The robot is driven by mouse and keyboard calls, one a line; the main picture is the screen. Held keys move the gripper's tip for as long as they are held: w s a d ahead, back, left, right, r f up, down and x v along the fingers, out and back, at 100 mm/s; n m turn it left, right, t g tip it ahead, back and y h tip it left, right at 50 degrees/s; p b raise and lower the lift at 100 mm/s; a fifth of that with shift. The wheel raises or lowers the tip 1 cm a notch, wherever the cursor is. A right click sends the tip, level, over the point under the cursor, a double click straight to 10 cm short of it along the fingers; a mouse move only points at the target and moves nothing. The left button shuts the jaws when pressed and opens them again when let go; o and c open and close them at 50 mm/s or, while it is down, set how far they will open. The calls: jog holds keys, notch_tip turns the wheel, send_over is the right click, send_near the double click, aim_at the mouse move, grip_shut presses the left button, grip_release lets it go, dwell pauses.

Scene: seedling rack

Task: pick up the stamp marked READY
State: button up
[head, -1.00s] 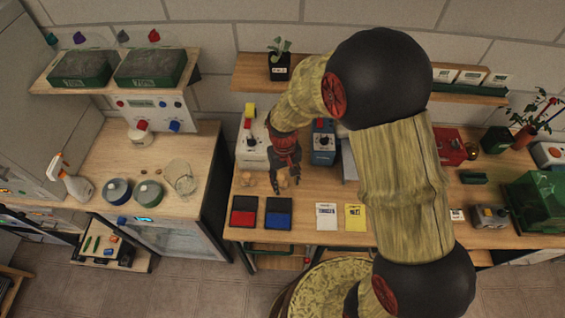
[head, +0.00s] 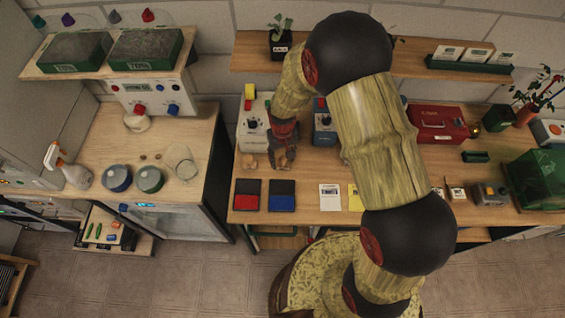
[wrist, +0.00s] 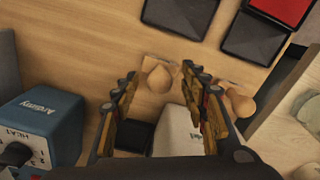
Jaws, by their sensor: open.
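Two wooden stamps with rounded handles stand on the wooden table. One stamp (wrist: 159,78) lies between and just beyond my open fingertips in the wrist view. The other stamp (wrist: 240,102) is beside the right finger in that view; in the head view this stamp (head: 249,161) is left of my gripper. My gripper (wrist: 163,80) points down at the table, open and empty; it also shows in the head view (head: 282,158), where it largely covers the nearer stamp. No READY marking is readable on either stamp.
A red ink pad (head: 246,202) and a blue ink pad (head: 282,203) lie in front of the stamps. A white device (head: 252,138) and a blue device (head: 324,138) stand behind. White and yellow cards (head: 330,197) lie to the right.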

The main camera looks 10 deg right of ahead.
aim_at(282, 157)
jog(key=shift+f, duration=0.15)
jog(key=shift+c, duration=1)
grip_shut()
jog(key=shift+r, duration=0.5)
notch_tip(282, 157, up, 2)
jog(key=shift+r, duration=0.15)
jog(key=s+d+r, duration=0.2)
jog(key=s+r, duration=0.3)
jog(key=s, duration=0.1)
jog(key=s+d+r, duration=0.3)
jog(key=s+r, duration=0.1)
jog(key=s, duration=0.3)
jog(key=shift+d+r, duration=0.35)
jog(key=shift+r, duration=0.05)
